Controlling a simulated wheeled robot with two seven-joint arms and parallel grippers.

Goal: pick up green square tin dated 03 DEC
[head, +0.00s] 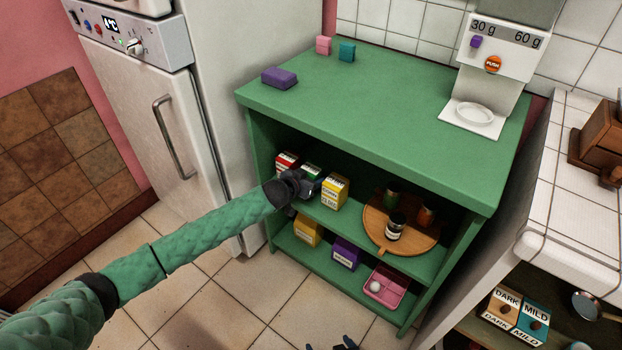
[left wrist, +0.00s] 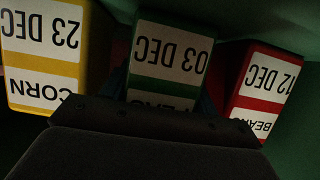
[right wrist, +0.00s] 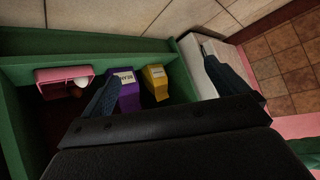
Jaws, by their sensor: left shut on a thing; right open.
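The green square tin (head: 312,171) stands on the upper shelf inside the green cabinet. In the left wrist view the green tin (left wrist: 165,55) shows its upside-down label 03 DEC, between a yellow tin (left wrist: 45,50) marked 23 DEC and a red tin (left wrist: 262,85) marked 12 DEC. My left gripper (head: 306,186) is at the front of the green tin and shut on it; its fingers are mostly hidden. My right gripper (head: 346,344) is at the bottom edge of the head view; in the right wrist view (right wrist: 165,85) it is open and empty.
A round wooden tray (head: 376,232) with several jars is right of the yellow tin. The lower shelf holds a yellow tin (head: 307,231), a purple tin (head: 346,254) and a pink tray (head: 388,293). The cabinet top (head: 370,100) overhangs the tins.

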